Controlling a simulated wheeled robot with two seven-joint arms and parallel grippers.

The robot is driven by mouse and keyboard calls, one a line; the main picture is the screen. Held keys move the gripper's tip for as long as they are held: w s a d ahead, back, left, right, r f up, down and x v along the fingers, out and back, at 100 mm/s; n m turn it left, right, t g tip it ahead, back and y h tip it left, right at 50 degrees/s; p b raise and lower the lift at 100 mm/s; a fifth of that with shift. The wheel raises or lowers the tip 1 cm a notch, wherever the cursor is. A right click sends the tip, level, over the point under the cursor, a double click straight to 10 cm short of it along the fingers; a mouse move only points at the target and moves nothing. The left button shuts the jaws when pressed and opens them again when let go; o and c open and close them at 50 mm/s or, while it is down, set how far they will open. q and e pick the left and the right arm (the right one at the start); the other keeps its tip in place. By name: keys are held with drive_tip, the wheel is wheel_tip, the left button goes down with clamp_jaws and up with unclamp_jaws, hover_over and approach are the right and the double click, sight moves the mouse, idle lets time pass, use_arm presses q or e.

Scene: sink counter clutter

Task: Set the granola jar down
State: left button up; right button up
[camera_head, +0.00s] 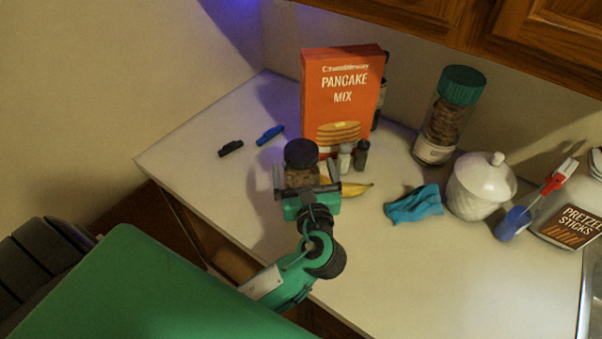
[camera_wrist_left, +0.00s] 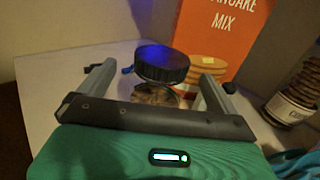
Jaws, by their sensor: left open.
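The granola jar (camera_head: 301,153), clear with a black lid and brown contents, appears to stand upright on the white counter (camera_head: 210,185), in front of the pancake mix box. Its lid also shows in the left wrist view (camera_wrist_left: 161,62). My left gripper (camera_head: 305,174) is open, with one finger on each side of the jar. In the left wrist view the fingers (camera_wrist_left: 157,78) show gaps beside the jar. The jar's base is hidden behind the gripper. My right gripper is not in view.
The orange pancake mix box (camera_head: 342,95) stands close behind the jar. A banana (camera_head: 355,189) and two small shakers (camera_head: 352,157) are to its right. Farther right are a blue cloth (camera_head: 414,205), a teal-lidded jar (camera_head: 447,115) and a white pot (camera_head: 480,187). The counter's left part is mostly clear.

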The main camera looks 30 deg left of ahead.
sight(299, 142)
use_arm(q)
drive_tip(key=shift+w+a+r+p, duration=0.35)
drive_tip(key=shift+w+a+p, duration=0.15)
drive_tip(key=shift+w, duration=0.25)
drive_tip(key=p+x, duration=0.1)
drive_tip(key=x, duration=0.3)
drive_tip(key=shift+d+f, duration=0.1)
drive_tip(key=shift+f, duration=0.1)
drive_tip(key=shift+w, duration=0.15)
drive_tip(key=shift+c, duration=0.9)
drive_tip(key=c, duration=1.8)
drive_tip(key=shift+c, duration=0.3)
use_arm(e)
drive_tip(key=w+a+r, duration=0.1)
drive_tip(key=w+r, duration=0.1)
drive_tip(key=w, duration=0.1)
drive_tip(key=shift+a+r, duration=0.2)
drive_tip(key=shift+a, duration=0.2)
